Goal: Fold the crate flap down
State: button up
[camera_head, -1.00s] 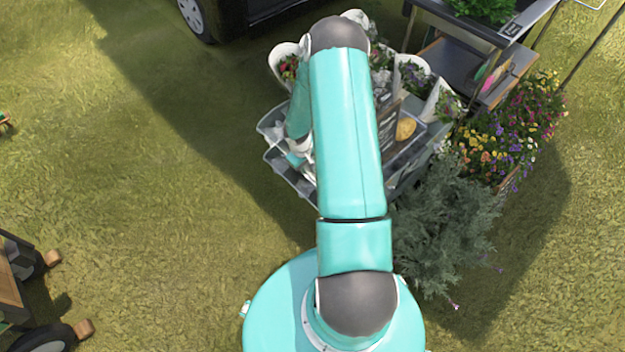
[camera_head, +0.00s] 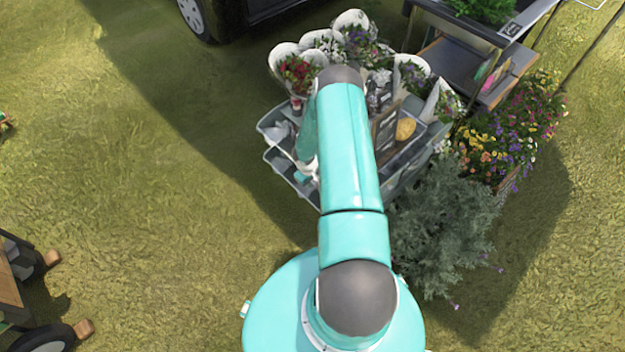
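The grey crate (camera_head: 277,131) stands on the grass in front of the flower buckets, largely covered by my arm. Its left rim and compartments show, and its right side shows past my arm. I cannot make out clearly which part is the flap or how it is tilted. My gripper (camera_head: 305,172) is at the left of my arm, over the left part of the crate, small and partly hidden by my own links. I cannot tell whether its fingers are open or touch the crate.
White buckets of flowers (camera_head: 297,73) stand behind the crate. A dark framed board (camera_head: 386,130) and a yellow item (camera_head: 405,128) sit on its right. A bushy grey-green plant (camera_head: 440,230) and bright flowers (camera_head: 500,145) stand right. A vehicle wheel (camera_head: 194,18) is at the back.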

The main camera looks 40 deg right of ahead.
grip_shut()
